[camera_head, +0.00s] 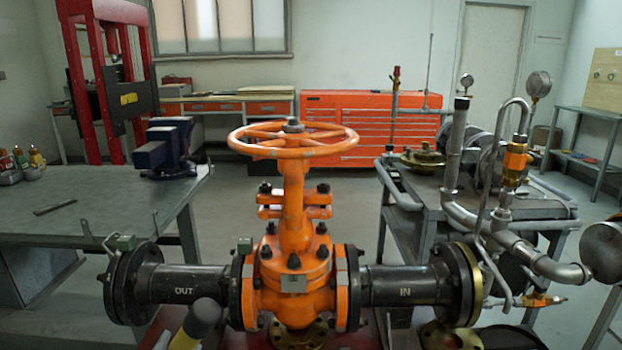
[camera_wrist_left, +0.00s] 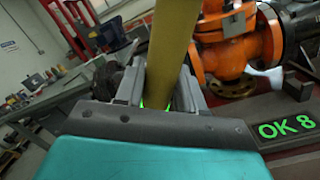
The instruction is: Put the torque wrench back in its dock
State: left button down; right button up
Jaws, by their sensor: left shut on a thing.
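In the left wrist view my left gripper (camera_wrist_left: 160,98) is shut on the yellow shaft of the torque wrench (camera_wrist_left: 170,45), which stands up between its grey fingers and runs out of the top of the picture. In the head view a grey-capped yellow end, which looks like the wrench (camera_head: 203,316), shows at the bottom edge, in front of the left black pipe. The wrench's other end is hidden. I cannot make out the dock in either view. My right gripper is not in view.
The orange gate valve (camera_head: 293,240) with its handwheel stands between black flanged pipes, close to the wrench. A green "OK 8" readout (camera_wrist_left: 287,128) shows beside my left gripper. A grey workbench (camera_head: 100,205) with a blue vise is at left, a pipework cart (camera_head: 475,205) at right.

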pick_arm(q)
jog(key=shift+f+b, duration=0.9)
jog(key=shift+f, duration=0.35)
